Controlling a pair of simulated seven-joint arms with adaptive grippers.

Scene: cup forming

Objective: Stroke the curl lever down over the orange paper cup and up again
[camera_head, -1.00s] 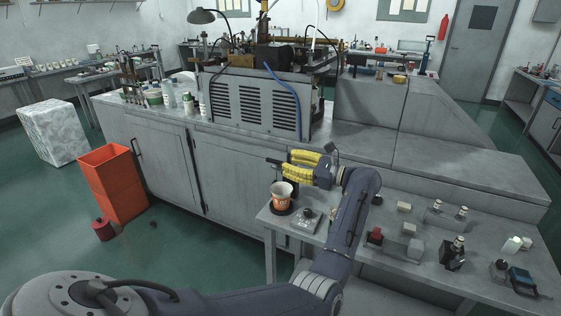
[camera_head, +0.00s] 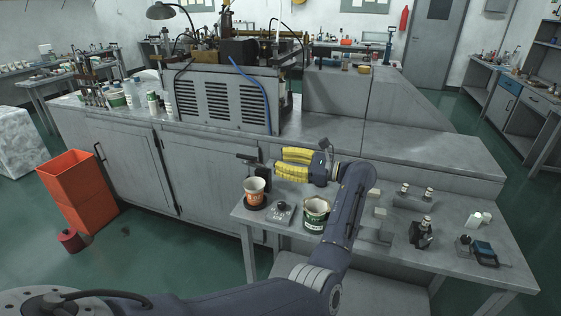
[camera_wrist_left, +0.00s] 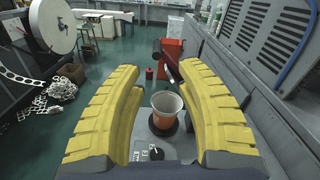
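The orange paper cup (camera_head: 255,191) with a pale rim stands upright on a dark round base near the left end of the small bench. It also shows in the left wrist view (camera_wrist_left: 167,108), below and between the finger pads. The dark lever bar (camera_head: 246,157) sits above and behind the cup; in the left wrist view a dark rod (camera_wrist_left: 166,65) lies beyond the cup, which I take to be the lever. My left gripper (camera_head: 277,162), with ribbed yellow fingers, is open and empty, above and right of the cup. My right gripper is not in view.
A small control box with a knob (camera_head: 280,211) sits right of the cup. A green-and-white tin (camera_head: 316,212) stands close to my left arm. Several small fixtures fill the bench's right side.

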